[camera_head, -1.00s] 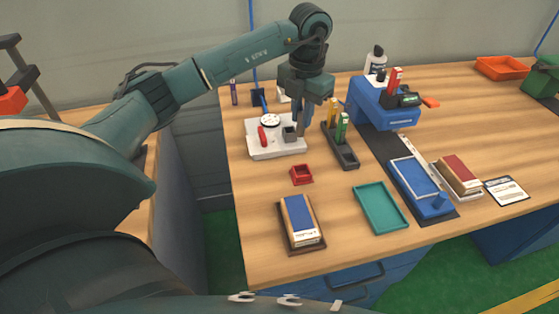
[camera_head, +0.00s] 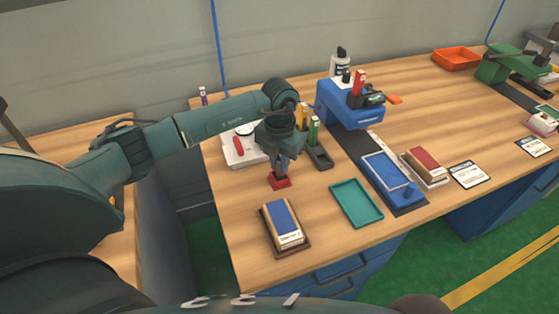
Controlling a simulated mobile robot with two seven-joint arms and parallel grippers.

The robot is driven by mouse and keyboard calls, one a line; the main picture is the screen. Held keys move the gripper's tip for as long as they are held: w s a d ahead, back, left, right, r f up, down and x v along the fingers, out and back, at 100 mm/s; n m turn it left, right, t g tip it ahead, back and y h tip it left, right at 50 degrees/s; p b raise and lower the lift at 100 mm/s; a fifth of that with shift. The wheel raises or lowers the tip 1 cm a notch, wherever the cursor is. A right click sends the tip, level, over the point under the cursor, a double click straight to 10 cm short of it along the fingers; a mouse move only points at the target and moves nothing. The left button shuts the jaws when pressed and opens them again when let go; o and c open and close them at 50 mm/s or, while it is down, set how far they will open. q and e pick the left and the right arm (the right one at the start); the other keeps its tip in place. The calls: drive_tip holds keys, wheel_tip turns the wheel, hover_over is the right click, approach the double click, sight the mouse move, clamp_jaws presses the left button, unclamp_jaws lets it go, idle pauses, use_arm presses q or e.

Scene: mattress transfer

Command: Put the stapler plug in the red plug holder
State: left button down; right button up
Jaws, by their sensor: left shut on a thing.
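My left gripper (camera_head: 282,172) points straight down over the small red plug holder (camera_head: 280,182), which sits on the wooden table. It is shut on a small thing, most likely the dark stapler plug. The fingers and the low angle hide the plug, and I cannot tell whether it is inside the holder or just above it. The holder's front and side rims show around the fingertips. My right gripper is not in view.
Behind my left arm is a white tray (camera_head: 232,158) with a dial and a red piece. A dark rack (camera_head: 320,157) with upright coloured pieces stands close to the right.

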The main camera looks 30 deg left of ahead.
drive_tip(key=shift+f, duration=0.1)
use_arm(q)
drive_tip(key=shift+f, duration=0.2)
drive_tip(key=c, duration=1.7)
unclamp_jaws()
drive_tip(key=o, duration=0.4)
drive_tip(key=shift+c, duration=0.2)
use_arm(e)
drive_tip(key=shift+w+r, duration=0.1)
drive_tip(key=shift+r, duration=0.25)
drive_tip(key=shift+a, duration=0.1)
